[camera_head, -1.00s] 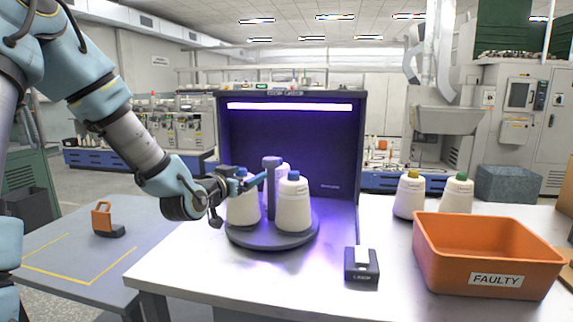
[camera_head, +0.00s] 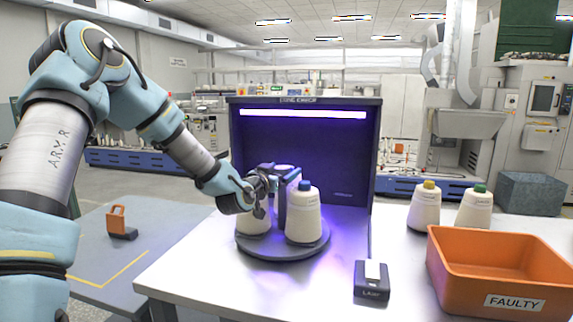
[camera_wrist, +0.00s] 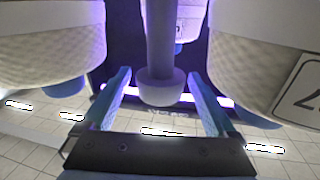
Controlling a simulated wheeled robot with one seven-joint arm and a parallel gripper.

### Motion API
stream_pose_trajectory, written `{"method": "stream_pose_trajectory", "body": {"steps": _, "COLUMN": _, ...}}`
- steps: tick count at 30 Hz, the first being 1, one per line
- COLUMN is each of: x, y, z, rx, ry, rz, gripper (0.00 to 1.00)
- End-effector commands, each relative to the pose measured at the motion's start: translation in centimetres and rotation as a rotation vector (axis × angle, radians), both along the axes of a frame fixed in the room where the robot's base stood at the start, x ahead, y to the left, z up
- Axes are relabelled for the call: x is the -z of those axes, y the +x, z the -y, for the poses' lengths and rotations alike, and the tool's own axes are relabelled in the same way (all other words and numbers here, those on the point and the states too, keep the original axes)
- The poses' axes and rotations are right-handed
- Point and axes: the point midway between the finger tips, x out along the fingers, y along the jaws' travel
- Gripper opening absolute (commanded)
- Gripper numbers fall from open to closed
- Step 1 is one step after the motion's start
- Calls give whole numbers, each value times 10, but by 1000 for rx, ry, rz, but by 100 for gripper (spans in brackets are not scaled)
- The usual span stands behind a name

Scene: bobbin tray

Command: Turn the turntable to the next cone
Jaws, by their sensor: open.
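The dark round turntable (camera_head: 285,252) stands in a hooded booth lit violet. A cream cone with a blue tip (camera_head: 303,222) stands on its right side, and a second cone (camera_head: 253,224) on its left, partly behind my gripper. A third cone shows in part in the wrist view (camera_wrist: 190,18). The grey centre post (camera_head: 281,208) rises between the cones. My gripper (camera_head: 288,176) is open near the post's top. In the wrist view the post's rounded knob (camera_wrist: 160,88) lies between the two blue fingers, with a gap on each side. Cones flank the fingers closely.
An orange bin labelled FAULTY (camera_head: 500,275) stands at the right front of the white table. Two cones, yellow-tipped (camera_head: 426,207) and green-tipped (camera_head: 475,208), stand behind it. A small black device (camera_head: 372,281) sits in front of the booth. An orange-handled tool (camera_head: 119,222) lies on the left table.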

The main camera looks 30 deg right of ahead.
Motion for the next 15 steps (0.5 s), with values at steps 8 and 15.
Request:
{"method": "stream_pose_trajectory", "body": {"steps": 8, "x": -1, "y": 15, "z": 21, "rx": 1, "ry": 0, "rz": 0, "gripper": 92}}
{"method": "stream_pose_trajectory", "body": {"steps": 15, "x": 0, "y": 15, "z": 22, "rx": 1, "ry": 0, "rz": 0, "gripper": 92}}
